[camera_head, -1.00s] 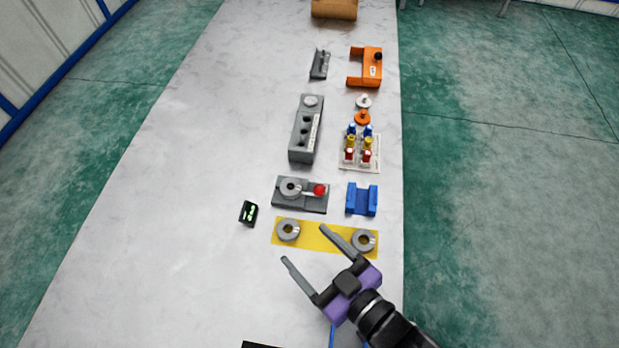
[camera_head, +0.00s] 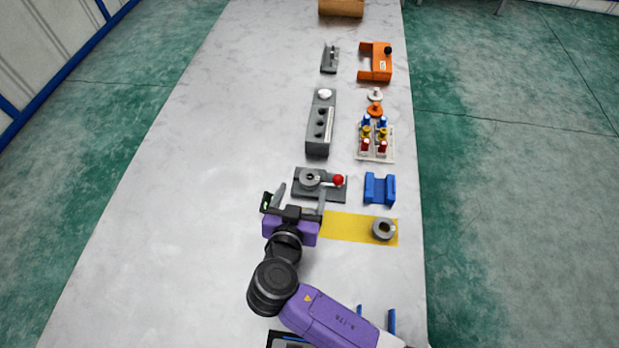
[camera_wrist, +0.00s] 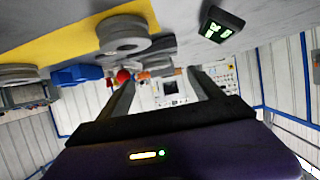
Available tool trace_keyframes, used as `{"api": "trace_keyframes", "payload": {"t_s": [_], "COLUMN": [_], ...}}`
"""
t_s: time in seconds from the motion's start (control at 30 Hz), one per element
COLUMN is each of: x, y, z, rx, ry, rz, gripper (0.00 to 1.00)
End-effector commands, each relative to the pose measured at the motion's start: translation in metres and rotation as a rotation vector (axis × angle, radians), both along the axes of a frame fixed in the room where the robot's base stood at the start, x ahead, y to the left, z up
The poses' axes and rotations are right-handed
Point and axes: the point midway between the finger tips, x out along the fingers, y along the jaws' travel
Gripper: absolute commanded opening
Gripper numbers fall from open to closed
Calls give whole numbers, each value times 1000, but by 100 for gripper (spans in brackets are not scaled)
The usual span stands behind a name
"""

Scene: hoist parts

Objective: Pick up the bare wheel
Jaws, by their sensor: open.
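Two grey ring-shaped wheels lie on a yellow mat (camera_head: 345,228). The right wheel (camera_head: 384,229) is in plain view at the mat's right end. The left wheel is hidden behind my gripper in the head view, but it shows near the top of the wrist view (camera_wrist: 122,35). The other wheel shows at the left edge there (camera_wrist: 18,74). I cannot tell from these frames which one is the bare wheel. My gripper (camera_head: 301,192) is open and empty over the mat's left end, its fingers pointing toward the far end of the table.
A grey fixture (camera_head: 300,190) with a ring and a red knob (camera_head: 338,180) stands just beyond my fingers. A small black display (camera_head: 266,202) is close by the left finger. A blue block (camera_head: 380,189) stands right of the fixture. The table's left side is clear.

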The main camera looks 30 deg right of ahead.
Motion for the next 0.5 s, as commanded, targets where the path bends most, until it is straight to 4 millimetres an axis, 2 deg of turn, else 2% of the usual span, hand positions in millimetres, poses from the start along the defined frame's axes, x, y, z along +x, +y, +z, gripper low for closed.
{"api": "trace_keyframes", "payload": {"t_s": [0.5], "x": [40], "y": [-39], "z": [-26], "rx": [1], "ry": [1], "rz": [2], "gripper": [75]}}
